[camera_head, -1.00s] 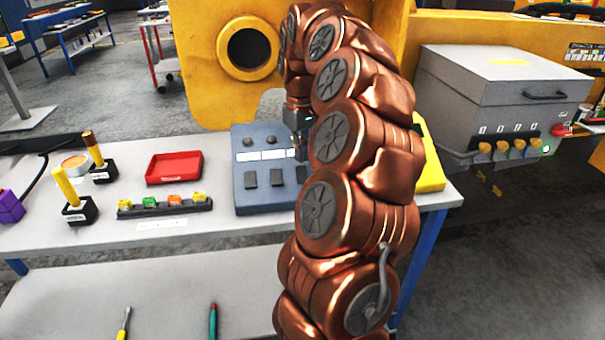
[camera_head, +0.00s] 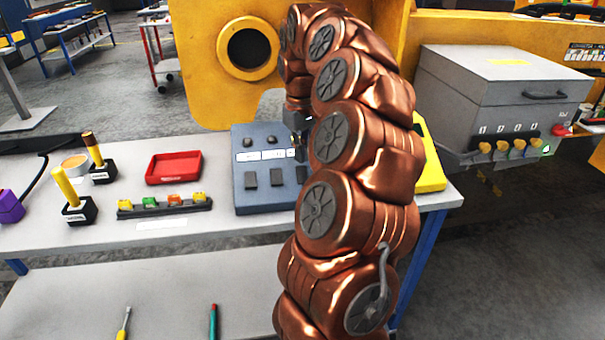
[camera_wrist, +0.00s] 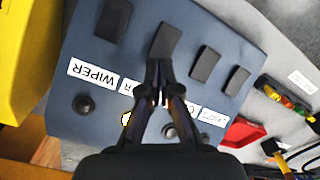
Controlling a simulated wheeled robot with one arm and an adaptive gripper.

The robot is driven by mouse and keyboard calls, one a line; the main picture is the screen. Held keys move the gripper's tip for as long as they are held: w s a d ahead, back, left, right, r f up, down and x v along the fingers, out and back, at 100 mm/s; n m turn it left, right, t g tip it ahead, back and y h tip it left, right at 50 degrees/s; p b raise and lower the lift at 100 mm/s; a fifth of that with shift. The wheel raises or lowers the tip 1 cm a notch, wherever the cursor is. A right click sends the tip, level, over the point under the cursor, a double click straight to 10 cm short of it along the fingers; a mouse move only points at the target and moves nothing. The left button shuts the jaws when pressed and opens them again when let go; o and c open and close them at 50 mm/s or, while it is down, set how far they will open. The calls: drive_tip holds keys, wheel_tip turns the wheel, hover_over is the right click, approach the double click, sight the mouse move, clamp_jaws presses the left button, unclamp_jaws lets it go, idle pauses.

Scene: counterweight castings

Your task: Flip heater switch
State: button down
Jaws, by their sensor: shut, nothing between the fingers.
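The blue-grey switch panel (camera_head: 238,190) sits on the bench, with a row of dark rocker switches, white labels and round knobs or lamps. In the wrist view the panel (camera_wrist: 60,125) fills the middle. One label reads WIPER (camera_wrist: 93,75); the one beside it (camera_wrist: 127,87) is mostly hidden by my fingers and ends in R. My gripper (camera_wrist: 158,68) is shut and empty, its tips at the near edge of the rocker (camera_wrist: 165,42) in line with that label. I cannot tell whether they touch. A small round lamp (camera_wrist: 127,118) shows pale yellow. In the head view my gripper (camera_head: 299,150) is partly hidden by my arm.
A red tray (camera_head: 174,167) and a strip of coloured connectors (camera_head: 165,206) lie left of the panel. Two yellow-handled levers (camera_head: 68,186) (camera_head: 94,150) stand further left. A yellow block (camera_head: 430,160) is right of my arm. A grey box (camera_head: 500,90) stands at the right.

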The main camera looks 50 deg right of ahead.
sight(301, 168)
drive_tip(key=shift+f+b, duration=0.6)
drive_tip(key=shift+f, duration=0.5)
idle(0.7)
drive_tip(key=shift+r+p, duration=1.75)
drive_tip(key=shift+r, duration=1.8)
